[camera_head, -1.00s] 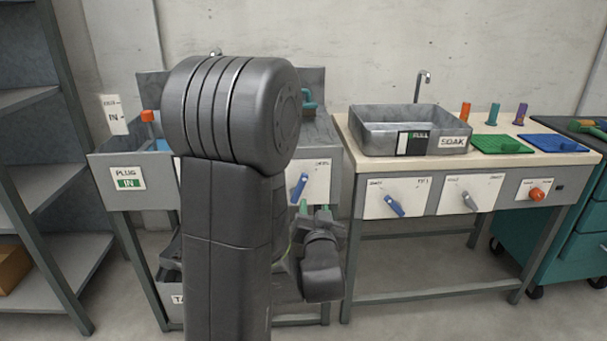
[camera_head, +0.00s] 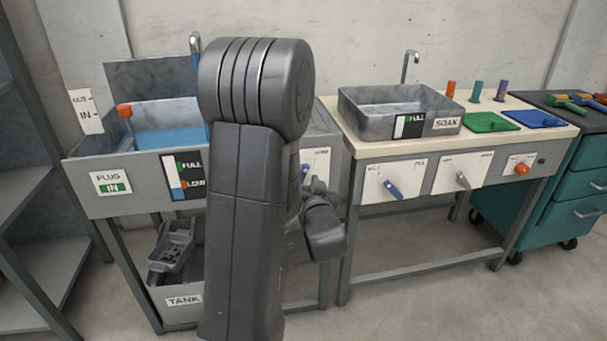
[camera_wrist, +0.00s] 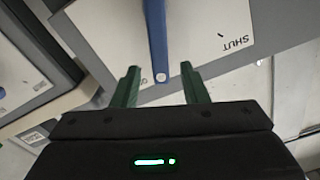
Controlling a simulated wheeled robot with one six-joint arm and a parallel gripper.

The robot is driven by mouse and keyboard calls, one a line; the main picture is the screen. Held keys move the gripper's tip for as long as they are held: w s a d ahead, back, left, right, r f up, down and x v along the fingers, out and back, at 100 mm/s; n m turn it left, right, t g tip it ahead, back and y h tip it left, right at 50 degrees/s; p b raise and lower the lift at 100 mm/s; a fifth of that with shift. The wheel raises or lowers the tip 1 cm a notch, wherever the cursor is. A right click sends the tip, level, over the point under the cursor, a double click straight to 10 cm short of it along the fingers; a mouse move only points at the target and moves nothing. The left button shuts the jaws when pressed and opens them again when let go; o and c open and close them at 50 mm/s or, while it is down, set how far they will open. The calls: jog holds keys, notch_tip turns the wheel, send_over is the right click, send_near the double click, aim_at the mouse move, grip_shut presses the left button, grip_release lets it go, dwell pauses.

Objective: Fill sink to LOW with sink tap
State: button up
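The grey sink (camera_head: 90,143) at the left holds blue water (camera_head: 170,138). The sink tap (camera_head: 195,42) stands behind it, and a blue stream shows under its spout. The level gauge (camera_head: 180,178) on the front is marked FULL and LOW; its lower strip is blue and the upper part white, near LOW. The blue tap lever (camera_wrist: 157,38) hangs over a white panel, with SHUT to the right in the wrist view. My gripper (camera_wrist: 161,82) is open, its green fingers either side of the lever's tip, apparently not touching it.
A SOAK basin (camera_head: 372,112) stands on the bench to the right, with a blue lever (camera_head: 393,190) and a grey lever (camera_head: 463,180) below. A TANK bin (camera_head: 180,308) is under the sink. Shelving (camera_head: 30,190) stands at the left. The floor in front is clear.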

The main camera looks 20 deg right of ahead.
aim_at(304, 174)
jog(key=shift+x, duration=1.95)
grip_shut()
